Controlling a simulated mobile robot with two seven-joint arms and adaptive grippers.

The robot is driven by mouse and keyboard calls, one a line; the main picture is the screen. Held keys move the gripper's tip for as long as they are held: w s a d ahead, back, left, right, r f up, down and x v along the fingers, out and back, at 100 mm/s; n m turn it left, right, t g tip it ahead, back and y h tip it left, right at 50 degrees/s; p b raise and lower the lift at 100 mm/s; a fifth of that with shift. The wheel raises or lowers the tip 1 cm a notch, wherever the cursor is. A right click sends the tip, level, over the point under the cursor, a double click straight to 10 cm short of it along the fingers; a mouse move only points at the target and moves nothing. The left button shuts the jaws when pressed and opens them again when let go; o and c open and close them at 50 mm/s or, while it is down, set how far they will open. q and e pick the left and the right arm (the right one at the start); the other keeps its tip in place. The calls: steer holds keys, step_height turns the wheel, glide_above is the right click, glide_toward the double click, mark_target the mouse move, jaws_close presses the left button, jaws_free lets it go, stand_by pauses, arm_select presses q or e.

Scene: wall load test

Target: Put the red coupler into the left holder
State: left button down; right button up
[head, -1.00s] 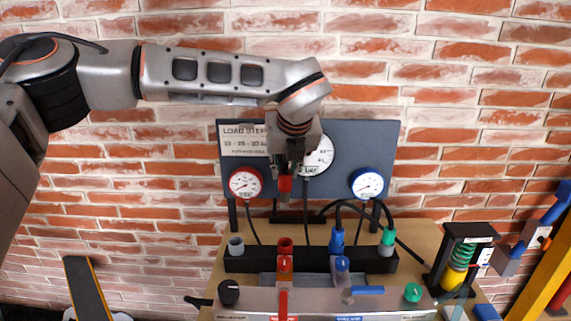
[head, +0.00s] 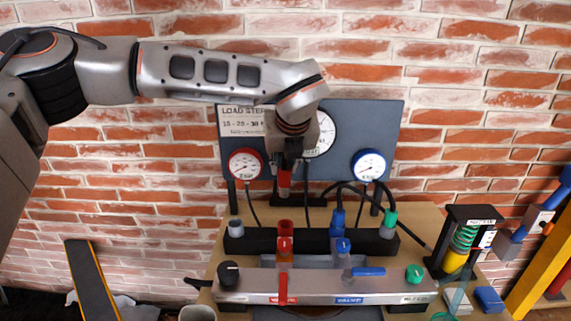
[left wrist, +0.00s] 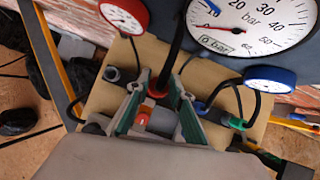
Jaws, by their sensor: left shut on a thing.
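My left gripper (head: 286,166) is shut on the red coupler (head: 284,179) in the head view. The coupler hangs upright, its grey tip down, in front of the gauge board and above the black rail (head: 262,243). The rail carries a grey holder (head: 236,228) at far left and a red holder (head: 286,228) beside it, almost straight below the coupler. A clear gap separates the coupler from the rail. The left wrist view shows the green-padded fingers (left wrist: 157,95) with red parts between them; I cannot tell coupler from background there. My right gripper is not in view.
Blue (head: 338,218) and green (head: 389,222) couplers with black hoses stand on the rail's right. In front is a valve block (head: 320,284) with handles and knobs. The gauge board (head: 390,130) rises behind. A spring stand (head: 462,245) is at right.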

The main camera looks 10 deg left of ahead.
arm_select(q)
steer(key=s+a+p, duration=0.2)
steer(key=a, duration=0.7)
steer(key=shift+a, duration=0.25)
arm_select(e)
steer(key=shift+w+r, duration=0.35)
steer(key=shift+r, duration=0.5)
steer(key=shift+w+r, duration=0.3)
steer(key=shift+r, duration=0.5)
arm_select(q)
steer(key=a, duration=0.3)
steer(key=shift+s+a+p, duration=0.25)
steer(key=shift+s+p, duration=0.05)
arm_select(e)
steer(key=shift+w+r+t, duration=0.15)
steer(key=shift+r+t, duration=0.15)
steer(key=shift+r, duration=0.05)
arm_select(q)
step_height(320, 180, down, 6)
steer(key=b, duration=0.2)
steer(key=shift+f+b, duration=0.25)
steer(key=shift+b, duration=0.15)
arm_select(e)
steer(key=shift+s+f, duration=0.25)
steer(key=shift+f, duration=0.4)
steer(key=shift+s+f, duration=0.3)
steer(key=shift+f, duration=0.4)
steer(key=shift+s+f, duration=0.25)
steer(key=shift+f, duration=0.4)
